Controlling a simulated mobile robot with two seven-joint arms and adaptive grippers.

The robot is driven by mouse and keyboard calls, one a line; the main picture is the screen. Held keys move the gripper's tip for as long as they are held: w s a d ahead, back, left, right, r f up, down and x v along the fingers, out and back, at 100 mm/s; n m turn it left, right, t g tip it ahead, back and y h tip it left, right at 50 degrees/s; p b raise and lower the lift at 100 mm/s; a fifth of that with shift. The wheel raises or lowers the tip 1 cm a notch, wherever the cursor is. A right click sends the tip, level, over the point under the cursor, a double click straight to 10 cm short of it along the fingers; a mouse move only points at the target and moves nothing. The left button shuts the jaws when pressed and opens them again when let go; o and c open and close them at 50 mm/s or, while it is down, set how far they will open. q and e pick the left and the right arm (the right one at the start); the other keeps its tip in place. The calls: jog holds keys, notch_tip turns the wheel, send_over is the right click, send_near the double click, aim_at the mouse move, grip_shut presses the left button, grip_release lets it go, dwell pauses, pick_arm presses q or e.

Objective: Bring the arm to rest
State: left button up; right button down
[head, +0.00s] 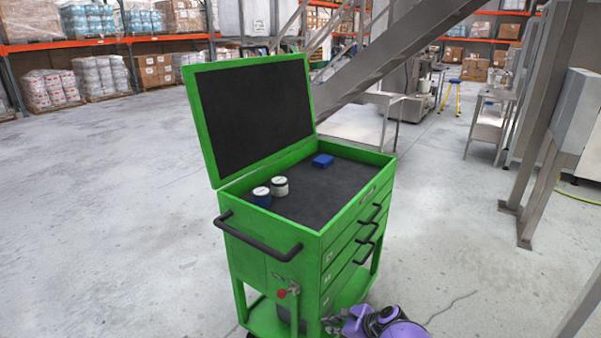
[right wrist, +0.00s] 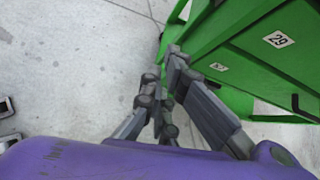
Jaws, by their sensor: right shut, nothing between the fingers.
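My right arm shows in purple at the bottom of the head view. Its gripper (head: 334,325) is low, in front of the lower part of the green tool cart (head: 273,247). In the right wrist view, the gripper's grey fingers (right wrist: 168,92) are closed together with nothing between them. They are close to the cart's green drawer side (right wrist: 262,62); I cannot tell if they touch it. My left gripper is in neither view.
The cart's lid (head: 252,165) stands open. Two small jars, one white (head: 279,187) and one blue with a white lid (head: 261,197), and a blue box (head: 323,160) are on its dark top. A metal staircase (head: 385,55) rises behind. The floor at left is clear.

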jog(key=s+d+f+n+h, duration=0.4)
jog(key=s+d+f+n, duration=0.3)
jog(key=s+d+f, duration=0.55)
jog(key=s+d+r+n+t+h, duration=0.15)
jog(key=s+n, duration=0.55)
jog(key=s, duration=0.7)
jog(key=s+a+r+n+t, duration=0.1)
jog(key=s+a+r+n, duration=0.1)
jog(key=s+r+n, duration=0.3)
jog(key=s+a+r+n+h, duration=0.1)
jog(key=s+a+r+n, duration=0.2)
jog(key=s+r, duration=0.3)
jog(key=s+n, duration=0.1)
jog(key=s, duration=0.4)
jog(key=shift+r+n+t, duration=0.35)
jog(key=shift+r+n, duration=0.05)
jog(key=shift+a, duration=0.1)
